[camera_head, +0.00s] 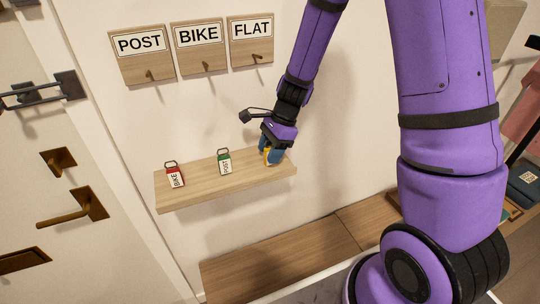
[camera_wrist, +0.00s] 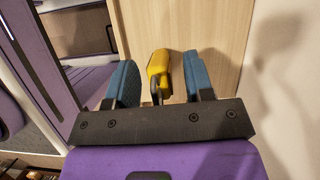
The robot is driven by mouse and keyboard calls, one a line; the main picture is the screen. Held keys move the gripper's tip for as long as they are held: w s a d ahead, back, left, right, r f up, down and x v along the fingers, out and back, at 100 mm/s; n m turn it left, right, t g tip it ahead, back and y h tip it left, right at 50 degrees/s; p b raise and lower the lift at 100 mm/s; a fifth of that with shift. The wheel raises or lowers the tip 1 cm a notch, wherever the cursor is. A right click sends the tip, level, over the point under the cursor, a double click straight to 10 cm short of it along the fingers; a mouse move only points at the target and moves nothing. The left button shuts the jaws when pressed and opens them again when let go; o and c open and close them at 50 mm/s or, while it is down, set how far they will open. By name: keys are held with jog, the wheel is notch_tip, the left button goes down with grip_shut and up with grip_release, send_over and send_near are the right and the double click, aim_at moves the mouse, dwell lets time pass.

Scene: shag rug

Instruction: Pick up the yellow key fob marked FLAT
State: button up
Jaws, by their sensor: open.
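The yellow key fob (camera_wrist: 159,66) lies on the wooden shelf between my two blue fingers in the wrist view, with a gap on each side. In the head view only a bit of the yellow fob (camera_head: 267,155) shows, mostly hidden by my gripper. Its label cannot be read in either view. My gripper (camera_head: 271,154) is open at the right end of the shelf (camera_head: 200,190), fingers around the fob. In the wrist view my gripper (camera_wrist: 163,84) has its fingers apart on either side of the fob.
A red fob marked BIKE (camera_head: 175,176) and a green fob marked POST (camera_head: 224,162) sit left of my gripper on the shelf. Hook boards marked POST (camera_head: 141,68), BIKE (camera_head: 200,62) and FLAT (camera_head: 251,55) hang above. A wooden bench (camera_head: 275,268) is below.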

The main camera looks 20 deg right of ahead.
jog(key=shift+c, duration=0.2)
grip_shut()
jog(key=shift+r, duration=0.1)
